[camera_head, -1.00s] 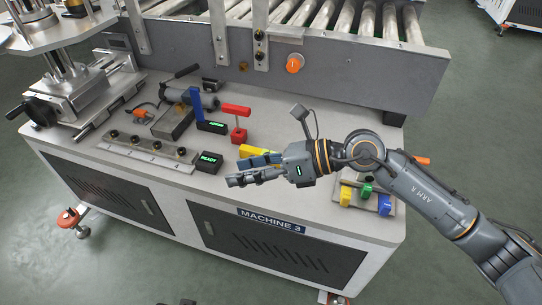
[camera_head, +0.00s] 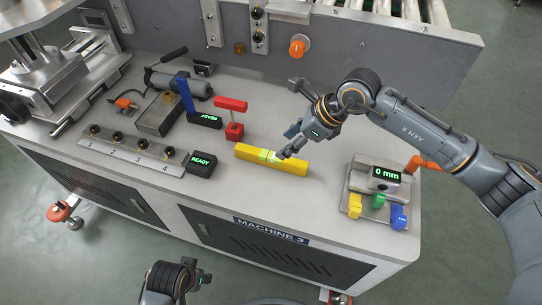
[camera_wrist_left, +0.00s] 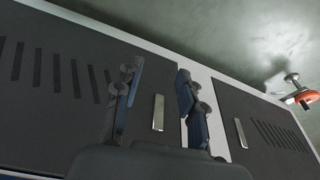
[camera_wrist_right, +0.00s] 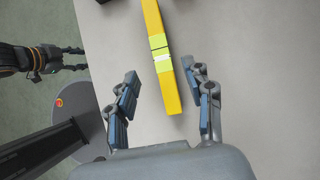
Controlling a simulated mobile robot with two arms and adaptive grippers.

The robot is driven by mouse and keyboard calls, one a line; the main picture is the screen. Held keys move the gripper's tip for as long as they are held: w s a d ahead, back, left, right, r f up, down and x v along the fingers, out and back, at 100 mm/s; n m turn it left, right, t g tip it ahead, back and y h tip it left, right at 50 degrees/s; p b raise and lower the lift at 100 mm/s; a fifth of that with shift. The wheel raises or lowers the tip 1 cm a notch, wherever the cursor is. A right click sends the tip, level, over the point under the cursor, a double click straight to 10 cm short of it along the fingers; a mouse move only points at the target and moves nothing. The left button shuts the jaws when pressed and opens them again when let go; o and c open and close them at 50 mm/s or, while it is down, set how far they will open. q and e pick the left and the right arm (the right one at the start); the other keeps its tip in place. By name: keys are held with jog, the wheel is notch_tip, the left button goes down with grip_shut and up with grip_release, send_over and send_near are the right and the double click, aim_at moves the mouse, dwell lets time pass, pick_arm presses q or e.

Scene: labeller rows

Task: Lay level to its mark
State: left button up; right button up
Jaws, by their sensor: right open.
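The level is a yellow bar (camera_head: 293,166) with a bright green-yellow vial window at its middle. It lies flat on the grey machine top, near the front edge. My right gripper (camera_head: 287,145) is open and hovers at the level's right half in the head view. In the right wrist view the level (camera_wrist_right: 173,92) lies ahead of the open fingers (camera_wrist_right: 163,73), running up through the gap between them, and is not gripped. My left gripper (camera_head: 200,279) is low in front of the cabinet. Its fingers (camera_wrist_left: 157,72) are apart and empty. I cannot make out the level's mark.
Left of the level stand a red T-handled piece (camera_head: 234,131), a READY block (camera_head: 201,163) and a numbered rail (camera_head: 135,152). To the right is a block with a 0 mm display (camera_head: 386,181) and coloured pieces. Bare top lies around the level.

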aim_at(272, 155)
jog(key=x, duration=0.3)
jog(key=shift+w+a+f, duration=0.1)
jog(key=shift+a+f, duration=0.1)
jog(key=shift+f, duration=0.15)
jog(key=shift+b+x, duration=0.5)
jog(key=shift+x, duration=2.15)
pick_arm(q)
notch_tip(272, 155, up, 4)
jog(key=shift+w+f, duration=0.1)
pick_arm(e)
jog(key=shift+d, duration=0.2)
jog(key=shift+c, duration=0.4)
grip_shut()
